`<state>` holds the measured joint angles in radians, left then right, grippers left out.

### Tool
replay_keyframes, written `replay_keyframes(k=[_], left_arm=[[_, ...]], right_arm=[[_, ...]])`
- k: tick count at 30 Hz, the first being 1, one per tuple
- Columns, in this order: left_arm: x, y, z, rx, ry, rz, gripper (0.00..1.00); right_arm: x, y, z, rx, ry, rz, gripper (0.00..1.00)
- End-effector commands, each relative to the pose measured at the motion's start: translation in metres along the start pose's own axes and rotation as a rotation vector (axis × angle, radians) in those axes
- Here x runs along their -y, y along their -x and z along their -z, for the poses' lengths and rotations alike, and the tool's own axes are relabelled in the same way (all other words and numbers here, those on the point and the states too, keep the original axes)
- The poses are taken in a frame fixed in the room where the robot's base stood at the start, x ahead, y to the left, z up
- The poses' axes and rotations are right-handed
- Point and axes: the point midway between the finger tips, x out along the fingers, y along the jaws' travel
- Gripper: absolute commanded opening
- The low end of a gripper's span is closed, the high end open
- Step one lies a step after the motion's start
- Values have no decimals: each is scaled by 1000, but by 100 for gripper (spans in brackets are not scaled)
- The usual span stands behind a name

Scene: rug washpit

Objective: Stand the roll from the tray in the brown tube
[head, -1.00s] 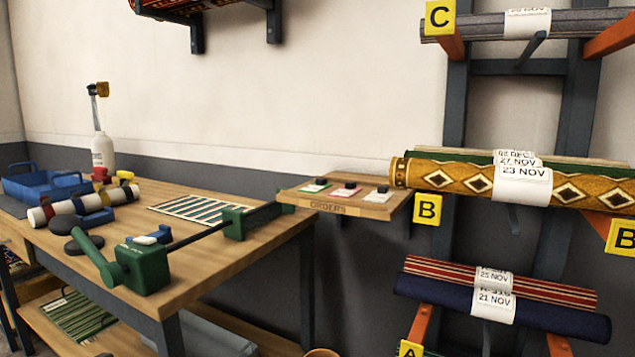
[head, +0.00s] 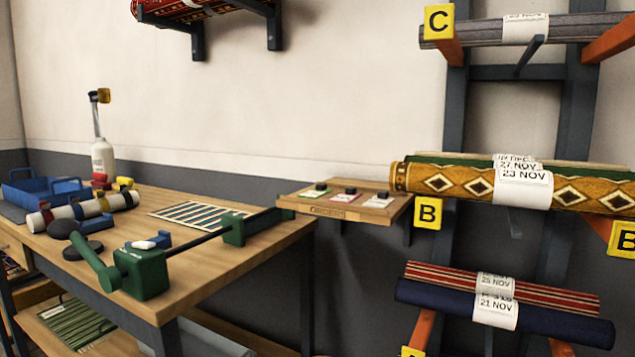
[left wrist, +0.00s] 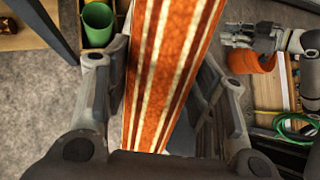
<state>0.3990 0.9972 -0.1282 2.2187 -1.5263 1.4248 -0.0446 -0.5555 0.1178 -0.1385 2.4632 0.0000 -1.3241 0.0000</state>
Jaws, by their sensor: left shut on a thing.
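My left gripper (left wrist: 165,72) is shut on an orange roll with cream and dark red stripes (left wrist: 170,60), seen in the left wrist view. The roll runs lengthwise between the fingers and out of the top of the picture. An orange-brown round container (left wrist: 262,62), perhaps the brown tube, stands to the right of the roll, apart from it, partly hidden. A grey gripper, apparently my right one (left wrist: 238,35), is beside that container; its jaw opening is unclear. Neither gripper shows in the head view.
A green tube (left wrist: 98,22) stands left of the roll. A wooden surface with a coiled green hose (left wrist: 293,124) lies at right. In the head view, a workbench (head: 255,262) is at left, an orders shelf (head: 330,210) mid-picture and a rack with rolls (head: 500,295) at right.

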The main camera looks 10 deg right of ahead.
Motion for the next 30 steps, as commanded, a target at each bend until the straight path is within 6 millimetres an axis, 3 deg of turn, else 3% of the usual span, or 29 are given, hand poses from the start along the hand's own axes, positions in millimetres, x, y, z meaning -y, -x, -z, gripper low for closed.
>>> replay_keyframes(k=[30], left_arm=[[-12,5,-9,67,-19,-11,5]], right_arm=[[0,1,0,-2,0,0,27]])
